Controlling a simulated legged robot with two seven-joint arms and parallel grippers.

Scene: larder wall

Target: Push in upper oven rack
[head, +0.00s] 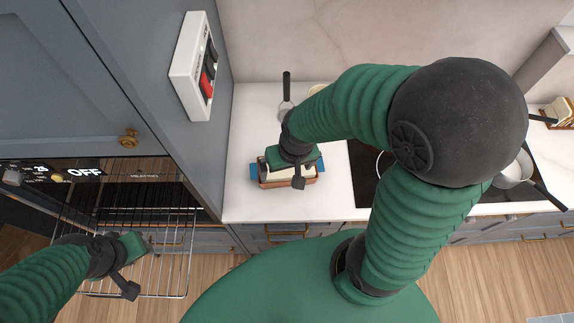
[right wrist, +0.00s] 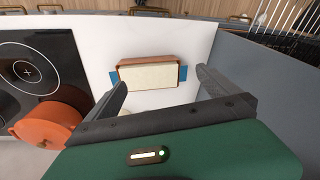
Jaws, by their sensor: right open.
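A wire oven rack (head: 172,262) sticks out of the dark oven at the left in the head view. Its bars also show at the top right of the right wrist view (right wrist: 292,14). My left gripper (head: 128,272) is over the rack's front part; whether it touches the bars or is open is unclear. My right gripper (head: 298,178) is open over the white counter, away from the rack. A brown and cream block (right wrist: 149,76) lies on the counter between and beyond its fingers, with blue showing at its ends. The oven's inside is mostly hidden.
The oven panel (head: 85,173) reads "OFF". A tall blue-grey cabinet side (head: 190,160) separates the oven from the counter (head: 245,207). A black hob (right wrist: 38,68) and an orange pot (right wrist: 50,124) are at the left in the wrist view. A switch box (head: 194,75) hangs on the cabinet side.

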